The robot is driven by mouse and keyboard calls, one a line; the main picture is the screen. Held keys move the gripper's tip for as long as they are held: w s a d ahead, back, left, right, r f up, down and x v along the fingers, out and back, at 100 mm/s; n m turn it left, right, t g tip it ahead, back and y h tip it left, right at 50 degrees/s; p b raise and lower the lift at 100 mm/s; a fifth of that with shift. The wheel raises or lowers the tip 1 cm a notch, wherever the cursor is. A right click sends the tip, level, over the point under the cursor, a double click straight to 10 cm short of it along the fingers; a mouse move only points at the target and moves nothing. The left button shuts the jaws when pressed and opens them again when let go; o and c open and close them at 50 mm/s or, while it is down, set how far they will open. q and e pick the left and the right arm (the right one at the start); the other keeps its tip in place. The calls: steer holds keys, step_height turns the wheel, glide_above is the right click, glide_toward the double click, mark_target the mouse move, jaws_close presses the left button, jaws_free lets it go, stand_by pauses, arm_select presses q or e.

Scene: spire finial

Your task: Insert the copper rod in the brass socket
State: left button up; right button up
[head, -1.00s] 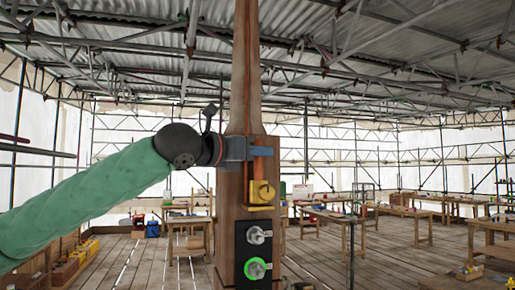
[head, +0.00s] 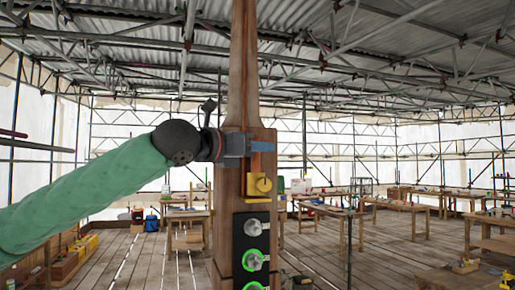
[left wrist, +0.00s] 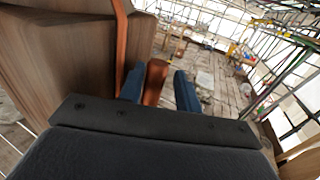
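The copper rod (head: 256,164) stands upright along the front of the wooden post, below my left gripper. Its lower end meets the top of the yellow brass socket (head: 262,186); how deep it sits is hidden. My left gripper (head: 262,146) is level with the rod's upper part, above the socket. In the left wrist view the rod (left wrist: 154,82) stands between the two blue fingers (left wrist: 160,92). It lies close to the left finger, with a narrow gap to the right one, so the gripper looks slightly open around it. My right gripper is not in view.
The wooden post (head: 228,215) rises directly behind the socket and narrows upward. A black panel (head: 251,245) with round knobs, some ringed in green, is mounted below the socket. Workbenches (head: 410,212) stand far back on the plank floor.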

arm_select(q)
steer(key=shift+w+a+r, duration=0.2)
steer(key=shift+a+r, duration=0.05)
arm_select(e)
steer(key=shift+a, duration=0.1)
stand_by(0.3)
arm_select(q)
steer(key=b+v, duration=0.4)
steer(key=v, duration=0.3)
steer(key=shift+s+f, duration=0.2)
steer(key=shift+s, duration=0.25)
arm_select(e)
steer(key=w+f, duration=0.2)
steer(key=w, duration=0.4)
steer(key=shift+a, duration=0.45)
arm_select(q)
steer(key=shift+a, duration=0.15)
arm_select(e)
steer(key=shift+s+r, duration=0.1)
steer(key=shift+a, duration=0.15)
